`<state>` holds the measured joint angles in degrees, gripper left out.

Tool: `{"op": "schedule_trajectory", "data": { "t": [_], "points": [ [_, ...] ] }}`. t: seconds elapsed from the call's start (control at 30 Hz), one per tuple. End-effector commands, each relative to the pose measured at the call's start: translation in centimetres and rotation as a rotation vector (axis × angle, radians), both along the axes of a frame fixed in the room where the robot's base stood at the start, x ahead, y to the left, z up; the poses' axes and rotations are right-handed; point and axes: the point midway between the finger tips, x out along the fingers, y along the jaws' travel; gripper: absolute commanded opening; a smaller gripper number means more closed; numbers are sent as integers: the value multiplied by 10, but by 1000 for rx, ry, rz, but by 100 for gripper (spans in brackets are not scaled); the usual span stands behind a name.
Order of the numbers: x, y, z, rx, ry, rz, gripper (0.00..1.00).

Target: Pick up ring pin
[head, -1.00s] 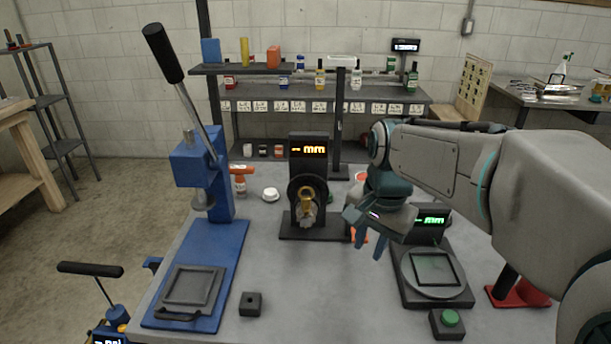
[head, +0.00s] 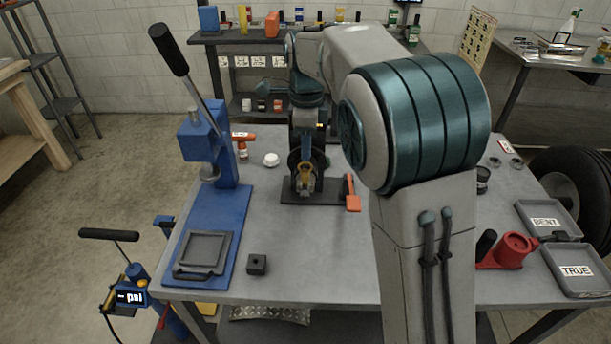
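No thing is clearly readable as the ring pin. A small brass-coloured ring-shaped piece (head: 305,172) sits at the front of the black upright gauge (head: 292,196) in the middle of the bench; I cannot tell whether it is the pin or part of the gauge. The dark teal wrist covers most of the gauge's display. The fingertips are too small and too hidden to tell open from shut, or whether anything is between them.
A blue lever press (head: 222,218) stands on the left of the grey bench (head: 330,255). A small black block (head: 257,264), an orange-handled tool (head: 352,195) and a white round piece (head: 271,159) lie nearby. Trays marked BENT (head: 546,222) and TRUE (head: 577,270) and a red holder (head: 508,250) are right.

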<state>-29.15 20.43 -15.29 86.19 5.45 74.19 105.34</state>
Motion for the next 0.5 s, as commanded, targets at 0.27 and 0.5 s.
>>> {"op": "schedule_trajectory", "data": {
  "t": [0.27,0.5],
  "points": [
    [0,0,-30,1,0,1,25],
    [0,3,-59,-1,4,1,25]
  ]
}}
